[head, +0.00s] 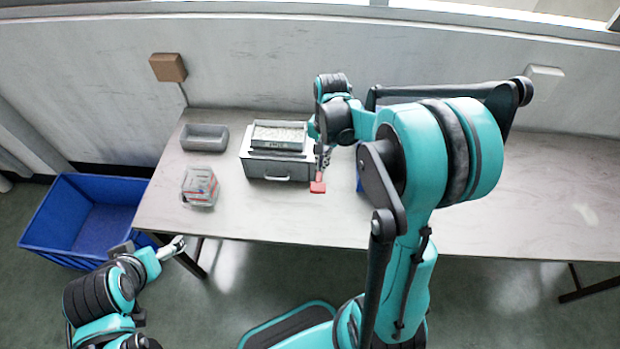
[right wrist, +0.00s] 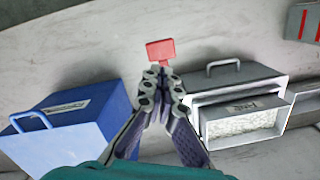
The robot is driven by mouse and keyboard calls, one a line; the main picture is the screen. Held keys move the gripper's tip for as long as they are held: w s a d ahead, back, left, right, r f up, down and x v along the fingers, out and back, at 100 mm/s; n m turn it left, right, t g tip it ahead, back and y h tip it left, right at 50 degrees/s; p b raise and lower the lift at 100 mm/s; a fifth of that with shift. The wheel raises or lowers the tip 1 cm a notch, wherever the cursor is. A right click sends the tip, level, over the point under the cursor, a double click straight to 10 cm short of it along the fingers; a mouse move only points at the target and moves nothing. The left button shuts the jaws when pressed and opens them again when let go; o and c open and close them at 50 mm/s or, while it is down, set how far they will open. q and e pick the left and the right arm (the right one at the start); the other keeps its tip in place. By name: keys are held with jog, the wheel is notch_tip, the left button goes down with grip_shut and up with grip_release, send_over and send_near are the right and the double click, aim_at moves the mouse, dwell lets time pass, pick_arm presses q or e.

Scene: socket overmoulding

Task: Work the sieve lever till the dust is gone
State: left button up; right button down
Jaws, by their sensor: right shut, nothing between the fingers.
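The sieve box (head: 277,168) stands on the table, a grey-white unit with a front handle and a tray of pale granules (head: 278,133) on top. The granules also show in the right wrist view (right wrist: 240,124); I cannot make out dust among them. The red lever paddle (head: 318,187) is at the box's right front side. My right gripper (right wrist: 158,74) is shut and empty, its tips close to the red paddle (right wrist: 160,49); I cannot tell if they touch. My left gripper (head: 172,248) hangs off the table's front left edge, its opening unclear.
A blue box with a handle (right wrist: 80,125) stands right of the sieve, mostly hidden by my right arm in the head view. A grey bin (head: 205,138) and a clear container with red contents (head: 200,187) are at left. A blue crate (head: 60,225) is on the floor.

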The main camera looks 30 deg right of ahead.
aim_at(319, 185)
jog(key=shift+w+f, duration=0.1)
jog(key=shift+w, duration=0.05)
jog(key=shift+f, duration=0.1)
jog(key=shift+s+a+f+b, duration=0.1)
jog(key=shift+a+f+b, duration=0.05)
jog(key=shift+f+b, duration=1.35)
jog(key=shift+s+a+f+b, duration=0.15)
jog(key=shift+f+b, duration=0.95)
jog(key=shift+f, duration=0.8)
